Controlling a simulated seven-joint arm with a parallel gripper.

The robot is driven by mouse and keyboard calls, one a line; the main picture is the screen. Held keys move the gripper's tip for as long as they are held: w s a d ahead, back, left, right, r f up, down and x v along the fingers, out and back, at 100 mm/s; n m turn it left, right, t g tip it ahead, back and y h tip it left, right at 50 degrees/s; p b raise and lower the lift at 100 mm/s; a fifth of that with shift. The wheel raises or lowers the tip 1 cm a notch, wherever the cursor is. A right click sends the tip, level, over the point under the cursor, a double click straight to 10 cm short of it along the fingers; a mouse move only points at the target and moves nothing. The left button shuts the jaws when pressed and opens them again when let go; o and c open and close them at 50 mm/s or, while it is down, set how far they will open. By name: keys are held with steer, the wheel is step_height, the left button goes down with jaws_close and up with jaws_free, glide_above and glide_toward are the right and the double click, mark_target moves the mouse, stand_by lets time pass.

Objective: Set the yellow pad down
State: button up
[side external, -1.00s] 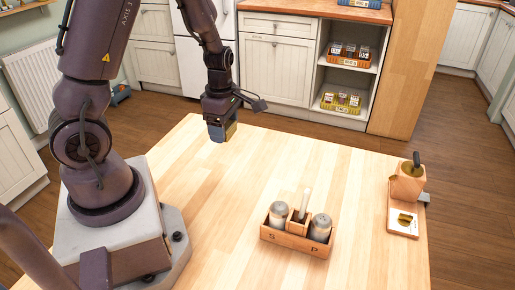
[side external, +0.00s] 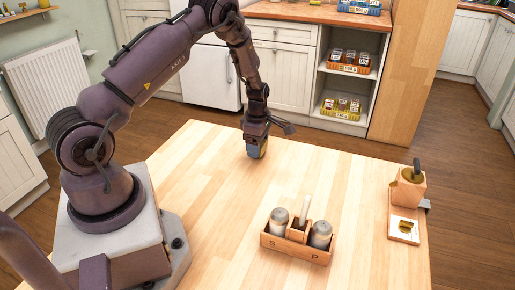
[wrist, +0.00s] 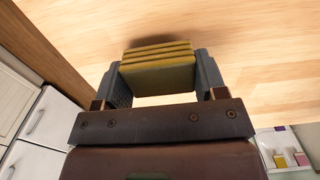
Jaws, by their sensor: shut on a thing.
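My gripper (wrist: 160,82) is shut on the yellow pad (wrist: 158,72), which has a ridged, layered edge in the wrist view. The pad sits between the two dark fingers. In the side view, my gripper (side external: 256,147) hangs fingers down near the back edge of the wooden table (side external: 200,185). Only a small part of the pad shows there, at the fingertips. The pad is very close to the tabletop, with a shadow beside it in the wrist view. I cannot tell whether it touches.
A wooden caddy (side external: 296,252) marked S and P holds two shakers (side external: 320,232) at the front middle. A wooden holder (side external: 409,188) with a dark-handled item stands at the right edge, with a small board (side external: 403,230) before it. The tabletop between is clear.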

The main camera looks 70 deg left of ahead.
steer(key=shift+f, duration=0.8)
steer(key=shift+f, duration=0.15)
steer(key=o, duration=0.9)
